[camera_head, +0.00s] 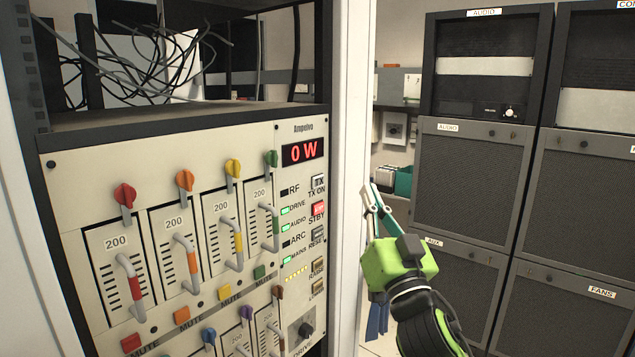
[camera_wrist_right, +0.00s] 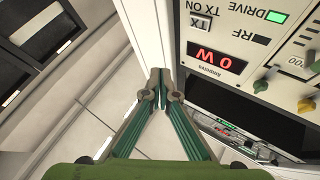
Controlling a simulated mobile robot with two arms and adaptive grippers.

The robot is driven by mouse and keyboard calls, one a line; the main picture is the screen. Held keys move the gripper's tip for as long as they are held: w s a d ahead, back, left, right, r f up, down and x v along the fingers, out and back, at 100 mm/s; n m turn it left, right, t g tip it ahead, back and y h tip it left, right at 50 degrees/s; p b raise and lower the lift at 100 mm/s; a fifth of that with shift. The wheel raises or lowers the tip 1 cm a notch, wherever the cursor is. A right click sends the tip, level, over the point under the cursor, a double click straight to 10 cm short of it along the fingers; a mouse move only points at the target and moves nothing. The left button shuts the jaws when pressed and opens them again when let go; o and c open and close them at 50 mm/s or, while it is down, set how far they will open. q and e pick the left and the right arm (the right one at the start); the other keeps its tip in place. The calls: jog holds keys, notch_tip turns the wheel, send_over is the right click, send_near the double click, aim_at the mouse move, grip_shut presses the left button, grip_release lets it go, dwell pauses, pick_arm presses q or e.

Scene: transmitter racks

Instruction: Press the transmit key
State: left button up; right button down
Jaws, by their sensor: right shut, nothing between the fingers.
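The transmit key is the pale square TX button (camera_head: 319,182) labelled "TX ON" on the cream transmitter panel (camera_head: 75,185), just below the red display (camera_head: 304,152) reading "0 W". In the right wrist view the TX key (camera_wrist_right: 203,21) appears upside down at the top, above the display (camera_wrist_right: 217,60). My right gripper (camera_head: 370,191) is to the right of the panel, beyond the white rack edge, apart from the key. Its fingers are shut and empty, and their tips meet in the wrist view (camera_wrist_right: 159,76). My left gripper is not in view.
A red lit STBY button (camera_head: 319,209) and more buttons sit below the key. Coloured levers and knobs (camera_head: 125,195) fill the panel's left. The white rack post (camera_head: 352,150) stands between panel and gripper. Dark audio racks (camera_head: 470,180) stand at the right.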

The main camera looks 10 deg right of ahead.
aim_at(318, 181)
jog(key=shift+w+a+b, duration=0.4)
jog(key=shift+w+a, duration=0.5)
jog(key=shift+w, duration=0.3)
jog(key=shift+w+a+b, duration=0.4)
jog(key=shift+w+a, duration=0.45)
jog(key=shift+w, duration=0.3)
jog(key=shift+w+a+b, duration=0.4)
jog(key=shift+w+a, duration=0.5)
jog(key=shift+w, duration=0.3)
jog(key=shift+f, duration=0.1)
jog(key=shift+w+a, duration=0.25)
jog(key=shift+w, duration=0.1)
jog(key=shift+w+a+b, duration=0.2)
jog(key=shift+w+b, duration=0.05)
jog(key=shift+b, duration=0.2)
jog(key=shift+s+d, duration=0.1)
jog(key=shift+s, duration=0.05)
jog(key=shift+s+d+p, duration=0.3)
jog(key=shift+s+d, duration=0.1)
jog(key=shift+s, duration=0.1)
